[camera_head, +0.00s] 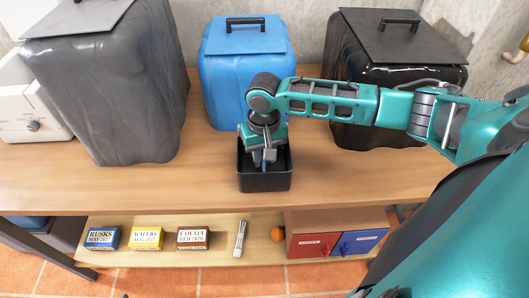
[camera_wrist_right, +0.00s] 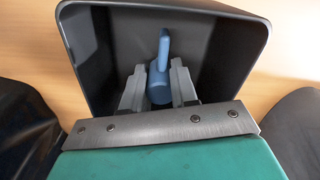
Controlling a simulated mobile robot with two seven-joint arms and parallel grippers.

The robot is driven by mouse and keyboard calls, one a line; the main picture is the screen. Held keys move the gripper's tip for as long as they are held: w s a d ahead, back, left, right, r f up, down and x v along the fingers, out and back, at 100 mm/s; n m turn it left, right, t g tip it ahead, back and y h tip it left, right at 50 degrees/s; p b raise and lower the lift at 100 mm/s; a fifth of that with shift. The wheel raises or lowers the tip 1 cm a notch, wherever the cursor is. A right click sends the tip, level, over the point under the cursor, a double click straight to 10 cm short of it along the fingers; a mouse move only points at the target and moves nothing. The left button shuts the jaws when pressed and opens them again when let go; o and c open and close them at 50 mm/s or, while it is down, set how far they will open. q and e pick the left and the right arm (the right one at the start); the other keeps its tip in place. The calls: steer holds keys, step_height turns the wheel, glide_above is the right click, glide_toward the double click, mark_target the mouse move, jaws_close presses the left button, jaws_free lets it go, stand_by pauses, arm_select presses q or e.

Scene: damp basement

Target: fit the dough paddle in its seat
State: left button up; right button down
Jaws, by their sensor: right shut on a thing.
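My right gripper (camera_head: 264,160) reaches down into an open black box (camera_head: 265,182) on the wooden counter. In the right wrist view its two fingers (camera_wrist_right: 158,95) are closed on a blue piece with an upright, bent end (camera_wrist_right: 163,50), which I take to be the dough paddle. The piece is inside the box (camera_wrist_right: 240,35), between the fingers; its lower part is hidden by the gripper. Whether it touches the box floor cannot be told. I cannot make out a seat for it. My left gripper is not in view.
Behind the box stand a blue bin (camera_head: 245,65), a dark grey bin (camera_head: 105,90) and a black bin (camera_head: 385,75), all lidded. A lower shelf (camera_head: 150,258) holds rusks, wafers and cocoa boxes, and red and blue drawers (camera_head: 312,246).

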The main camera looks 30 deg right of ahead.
steer(key=shift+s+a+f, duration=0.1)
steer(key=shift+s+f, duration=0.45)
steer(key=shift+f, duration=0.35)
steer(key=shift+a, duration=0.1)
steer(key=c, duration=0.8)
jaws_free()
steer(key=r+p, duration=0.1)
steer(key=r, duration=0.8)
steer(key=w+r+p, duration=0.1)
steer(key=r, duration=0.4)
steer(key=shift+d+r+p, duration=0.2)
steer(key=shift+r+p, duration=0.1)
steer(key=shift+p, duration=0.05)
steer(key=shift+s, duration=0.1)
